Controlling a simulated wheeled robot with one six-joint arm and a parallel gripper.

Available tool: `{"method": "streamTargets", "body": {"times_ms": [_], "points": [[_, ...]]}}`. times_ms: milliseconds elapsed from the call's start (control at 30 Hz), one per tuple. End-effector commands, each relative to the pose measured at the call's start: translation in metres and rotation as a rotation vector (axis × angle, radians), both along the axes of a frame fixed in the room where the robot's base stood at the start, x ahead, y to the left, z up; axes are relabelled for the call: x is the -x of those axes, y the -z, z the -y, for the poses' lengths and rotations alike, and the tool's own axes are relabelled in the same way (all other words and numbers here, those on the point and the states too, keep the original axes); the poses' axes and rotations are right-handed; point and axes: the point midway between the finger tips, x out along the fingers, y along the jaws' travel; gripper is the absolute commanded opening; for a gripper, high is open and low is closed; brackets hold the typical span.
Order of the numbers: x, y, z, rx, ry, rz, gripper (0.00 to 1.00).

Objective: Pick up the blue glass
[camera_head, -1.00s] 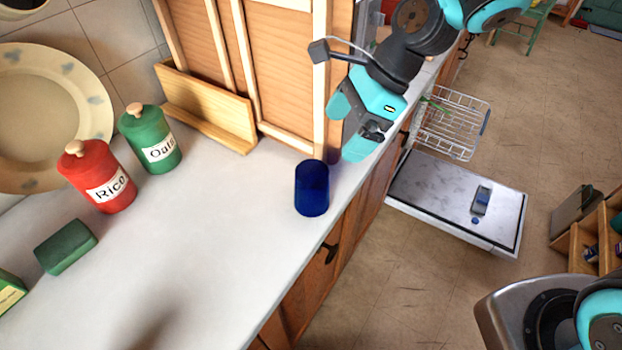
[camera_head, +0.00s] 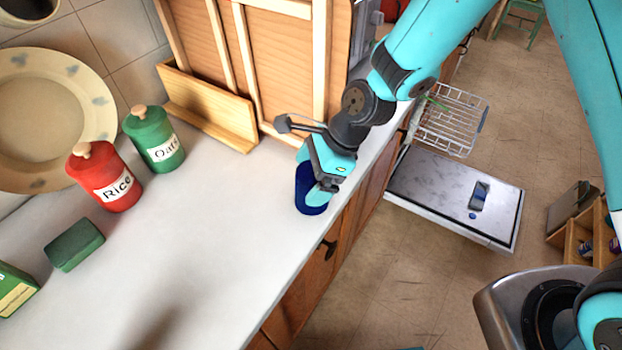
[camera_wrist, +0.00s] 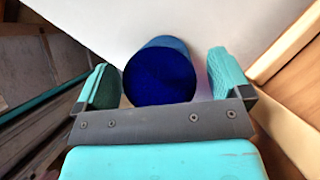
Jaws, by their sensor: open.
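The blue glass (camera_head: 306,192) stands upright on the white counter (camera_head: 215,240) near its front edge. It also shows in the wrist view (camera_wrist: 160,73), its dark blue open mouth toward the camera. My gripper (camera_head: 318,192) is at the glass and hides part of it in the head view. In the wrist view, my gripper (camera_wrist: 161,84) is open, with one teal finger on each side of the glass. A small gap shows on the right; the left finger is close to the glass, and I cannot tell whether it touches.
A red Rice canister (camera_head: 104,178), a green Oats canister (camera_head: 154,140) and a green block (camera_head: 74,245) stand left on the counter. A wooden rack (camera_head: 205,108) and wooden panels stand behind. The open dishwasher door (camera_head: 440,190) is right, below the counter.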

Motion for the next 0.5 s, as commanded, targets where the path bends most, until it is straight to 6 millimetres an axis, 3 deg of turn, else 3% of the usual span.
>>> {"method": "streamTargets", "body": {"times_ms": [100, 400, 500], "points": [[-0.0001, 0.0000, 0.0000, 0.000, 0.000, 0.000, 0.96], [-0.0002, -0.0004, 0.0002, 0.000, 0.000, 0.001, 0.32], [-0.0002, -0.0005, 0.0003, 0.000, 0.000, 0.001, 0.31]]}}
